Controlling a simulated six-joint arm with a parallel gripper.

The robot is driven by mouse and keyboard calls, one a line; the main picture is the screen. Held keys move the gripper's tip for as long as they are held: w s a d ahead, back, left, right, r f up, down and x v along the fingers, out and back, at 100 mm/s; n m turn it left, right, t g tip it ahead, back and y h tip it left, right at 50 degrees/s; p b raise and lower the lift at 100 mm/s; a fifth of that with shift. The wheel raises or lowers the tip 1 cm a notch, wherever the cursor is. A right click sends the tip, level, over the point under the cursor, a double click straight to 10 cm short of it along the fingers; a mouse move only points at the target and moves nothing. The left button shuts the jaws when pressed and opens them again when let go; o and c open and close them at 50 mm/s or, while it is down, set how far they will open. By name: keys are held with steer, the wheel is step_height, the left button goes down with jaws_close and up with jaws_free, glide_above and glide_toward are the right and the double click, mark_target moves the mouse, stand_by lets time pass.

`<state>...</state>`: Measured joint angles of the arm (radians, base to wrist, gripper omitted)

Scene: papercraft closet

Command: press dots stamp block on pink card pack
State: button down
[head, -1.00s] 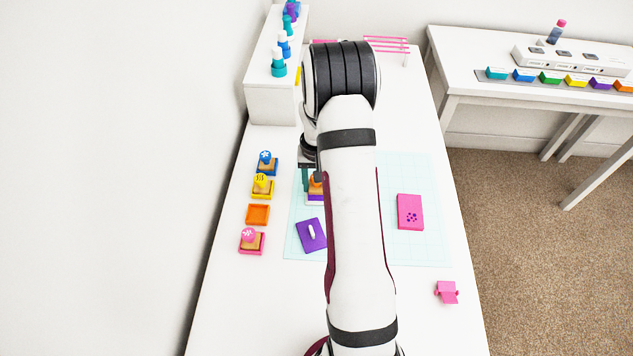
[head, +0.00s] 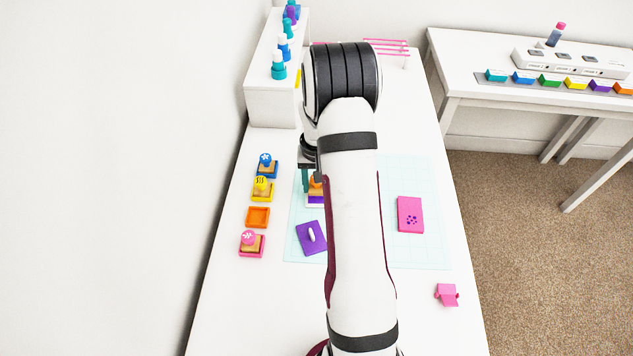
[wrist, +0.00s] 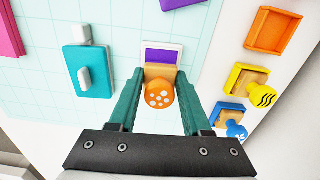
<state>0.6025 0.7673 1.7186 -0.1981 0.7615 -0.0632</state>
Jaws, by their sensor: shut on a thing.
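In the head view the block (head: 317,188) shows partly, left of my arm. It is over or on a white-edged purple pad (wrist: 163,54); I cannot tell if they touch. This pad also shows in the head view (head: 316,200). The pink card pack (head: 410,214) lies flat on the mat right of my arm, with a purple dot print on its lower part. A pink edge shows in the wrist view (wrist: 10,32).
A purple lid with a white handle (head: 311,238) lies nearer on the pale mat (head: 425,252). A teal lid (wrist: 88,72) lies beside the pad. Yellow (head: 262,188), blue (head: 266,166) and pink (head: 250,243) stamps and an orange tray (head: 258,217) line the left.

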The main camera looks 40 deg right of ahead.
steer(key=shift+f, duration=0.45)
stand_by(0.6)
steer(key=c, duration=0.8)
jaws_free()
steer(key=shift+c, duration=0.2)
jaws_close()
steer(key=shift+r, duration=3.05)
